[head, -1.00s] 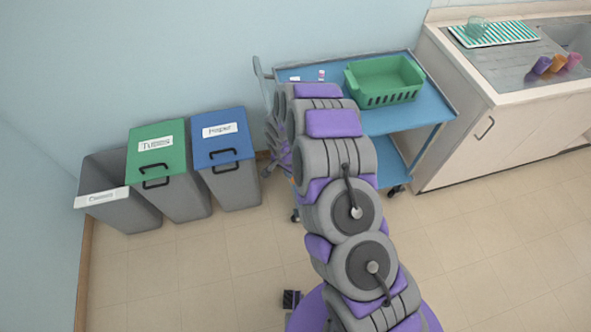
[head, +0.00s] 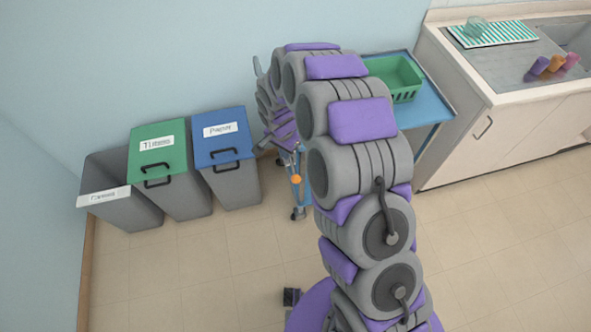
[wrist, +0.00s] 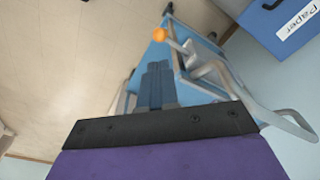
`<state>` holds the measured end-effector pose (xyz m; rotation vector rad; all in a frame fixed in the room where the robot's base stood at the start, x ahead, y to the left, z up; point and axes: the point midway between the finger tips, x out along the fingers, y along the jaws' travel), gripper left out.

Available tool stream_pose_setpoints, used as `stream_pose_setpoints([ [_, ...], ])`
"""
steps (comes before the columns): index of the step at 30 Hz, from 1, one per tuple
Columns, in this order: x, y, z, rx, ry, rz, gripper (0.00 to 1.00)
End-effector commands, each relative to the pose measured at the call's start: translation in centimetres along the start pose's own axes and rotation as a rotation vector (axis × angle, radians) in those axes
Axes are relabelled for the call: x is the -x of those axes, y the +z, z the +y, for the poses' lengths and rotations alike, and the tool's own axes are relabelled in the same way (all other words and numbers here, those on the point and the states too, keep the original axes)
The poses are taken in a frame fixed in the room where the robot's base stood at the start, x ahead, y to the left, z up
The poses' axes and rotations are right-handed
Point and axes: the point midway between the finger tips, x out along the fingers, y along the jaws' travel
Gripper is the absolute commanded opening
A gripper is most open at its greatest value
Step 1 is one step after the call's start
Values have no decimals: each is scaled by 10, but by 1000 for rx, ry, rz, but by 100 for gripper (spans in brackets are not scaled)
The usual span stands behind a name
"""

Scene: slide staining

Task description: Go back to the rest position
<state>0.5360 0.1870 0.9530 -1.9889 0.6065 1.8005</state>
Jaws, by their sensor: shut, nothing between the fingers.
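My gripper (wrist: 158,66) shows in the wrist view with its two dark blue-grey fingers together and nothing between them. Beyond the fingertips are the blue trolley's frame and a small orange ball-like part. In the head view my arm arches over the blue trolley (head: 434,105) and curls down at its left end. The fingers cannot be made out clearly there. My arm hides much of the trolley top and part of the green basket (head: 405,94).
Three bins stand along the wall at left: an open grey one (head: 130,212), a green-lidded one (head: 172,165) and a blue-lidded Paper one (head: 217,145). A sink counter (head: 497,78) with several coloured cups stands at right.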

Motion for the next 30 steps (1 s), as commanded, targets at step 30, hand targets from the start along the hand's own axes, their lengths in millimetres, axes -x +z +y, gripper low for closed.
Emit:
stream_pose_setpoints([
  [30, 124, 8, 108, 203, 31, -61, 0],
])
